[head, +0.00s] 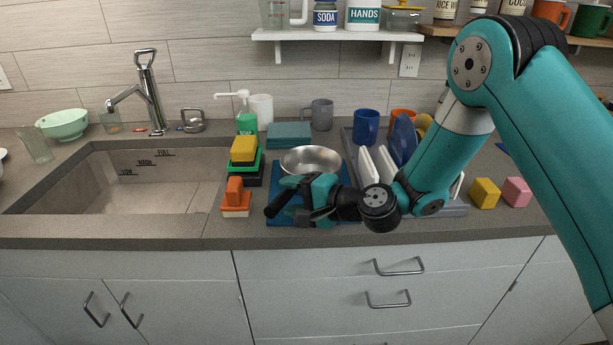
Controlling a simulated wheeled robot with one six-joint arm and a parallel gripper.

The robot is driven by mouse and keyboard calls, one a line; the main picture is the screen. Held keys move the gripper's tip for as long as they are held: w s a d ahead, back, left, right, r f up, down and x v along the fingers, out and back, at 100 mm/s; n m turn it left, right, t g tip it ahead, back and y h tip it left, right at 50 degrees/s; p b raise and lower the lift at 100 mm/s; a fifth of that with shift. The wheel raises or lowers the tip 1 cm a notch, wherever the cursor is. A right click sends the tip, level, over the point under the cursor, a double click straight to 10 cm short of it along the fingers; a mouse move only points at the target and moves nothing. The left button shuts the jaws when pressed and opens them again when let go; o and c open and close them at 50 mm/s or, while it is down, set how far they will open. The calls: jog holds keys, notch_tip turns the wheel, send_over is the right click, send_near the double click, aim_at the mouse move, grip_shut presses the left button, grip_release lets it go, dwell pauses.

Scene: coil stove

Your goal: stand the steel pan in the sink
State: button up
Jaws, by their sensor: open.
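The steel pan (311,159) is a round, shiny, shallow vessel on the blue mat (279,215), right of the sink. Its near side is partly hidden behind my gripper (284,198), and I cannot make out its handle clearly. My gripper is open, just in front of the pan over the near part of the mat, pointing left. I cannot tell whether it touches the pan. The sink (150,180) on the left is a wide grey basin with level marks on its back wall, and it looks empty.
An orange-handled brush (235,196) and stacked yellow and green sponges (244,151) stand between mat and sink. A faucet (152,95) rises behind the sink. Right of the mat is a dish rack (455,210) with plates and mugs. A shelf (337,36) hangs above.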

jog(key=shift+c, duration=0.5)
grip_shut()
jog(key=shift+r, duration=0.1)
